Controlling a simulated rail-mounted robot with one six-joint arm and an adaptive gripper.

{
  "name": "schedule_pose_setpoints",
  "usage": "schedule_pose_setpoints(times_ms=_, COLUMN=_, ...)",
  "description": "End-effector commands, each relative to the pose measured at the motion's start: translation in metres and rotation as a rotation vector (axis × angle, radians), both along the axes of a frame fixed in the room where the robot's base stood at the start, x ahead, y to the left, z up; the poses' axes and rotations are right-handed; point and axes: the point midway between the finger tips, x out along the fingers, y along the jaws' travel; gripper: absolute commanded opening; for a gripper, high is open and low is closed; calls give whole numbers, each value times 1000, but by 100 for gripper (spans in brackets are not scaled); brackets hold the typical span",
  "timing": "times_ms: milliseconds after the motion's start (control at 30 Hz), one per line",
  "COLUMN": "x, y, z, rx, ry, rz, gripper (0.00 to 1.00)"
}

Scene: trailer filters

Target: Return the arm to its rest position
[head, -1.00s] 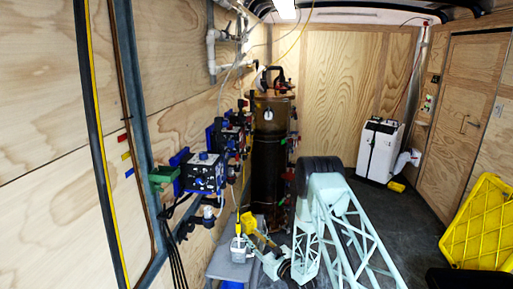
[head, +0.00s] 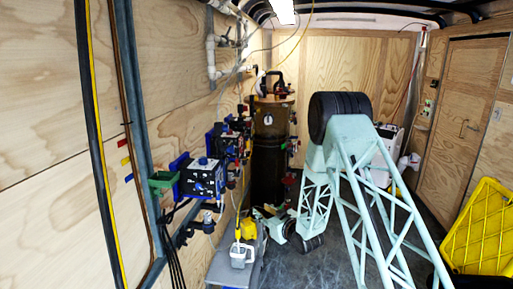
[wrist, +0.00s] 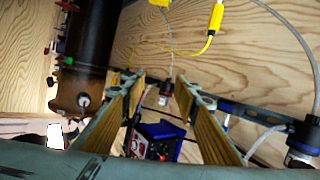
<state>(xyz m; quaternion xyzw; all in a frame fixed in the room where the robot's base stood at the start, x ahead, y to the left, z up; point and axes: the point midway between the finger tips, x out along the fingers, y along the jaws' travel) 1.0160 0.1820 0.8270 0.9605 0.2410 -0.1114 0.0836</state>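My arm is a pale green truss with a dark roller-like joint, standing right of centre in the head view. My gripper (wrist: 160,79) shows in the wrist view with its two yellow-brown fingers well apart. Nothing is held between them; a blue and black device (wrist: 160,140) shows behind the gap. In the head view my wrist end is low, near the dark cylinder's foot, and its fingers are hard to make out beside a yellow connector.
A tall dark cylinder (head: 268,155) stands against the back-left wall. Blue and black devices (head: 203,178) line the left wall. A white container (head: 242,255) sits on a grey ledge (head: 232,273). A yellow crate (head: 480,235) is at right. Dark floor is open around my arm.

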Motion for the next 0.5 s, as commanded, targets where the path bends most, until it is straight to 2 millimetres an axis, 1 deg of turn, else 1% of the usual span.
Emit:
schedule_pose_setpoints(times_ms=33, x=0, y=-3, z=10, rx=-8, ry=4, rz=-7, gripper=29)
schedule_pose_setpoints(times_ms=267, x=-2, y=-17, z=44, rx=-44, ry=41, rz=-39, gripper=29)
schedule_pose_setpoints(times_ms=500, x=-9, y=-34, z=79, rx=-79, ry=81, rz=-74, gripper=29)
